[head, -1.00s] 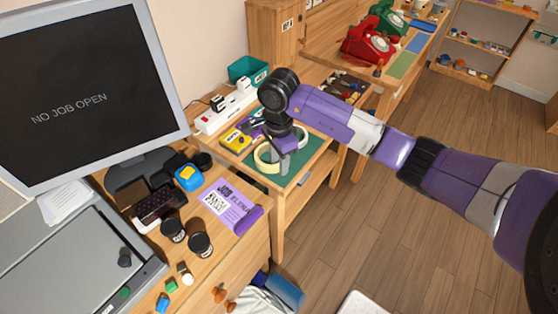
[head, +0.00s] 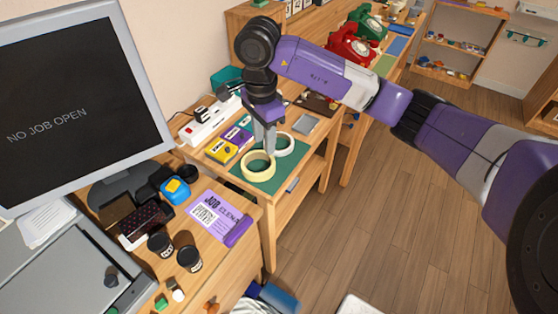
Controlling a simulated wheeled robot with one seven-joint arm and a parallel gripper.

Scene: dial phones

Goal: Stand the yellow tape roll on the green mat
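The pale yellow tape roll (head: 258,177) lies flat, hole upward, at the near left of the green mat (head: 290,167). A whiter roll (head: 289,149) lies just behind it to the right. My gripper (head: 267,148) points down with its grey fingers over the far right rim of the yellow roll, between the two rolls. The fingers look close together. Whether they touch or grip the rim cannot be made out, and the gap between them is hard to see.
Yellow (head: 220,150) and purple boxes sit left of the mat, with a white power strip (head: 203,127) behind. A grey square (head: 304,123) lies at the back right. The monitor (head: 80,100) and a desk with a purple job sheet (head: 214,212) stand at the near left.

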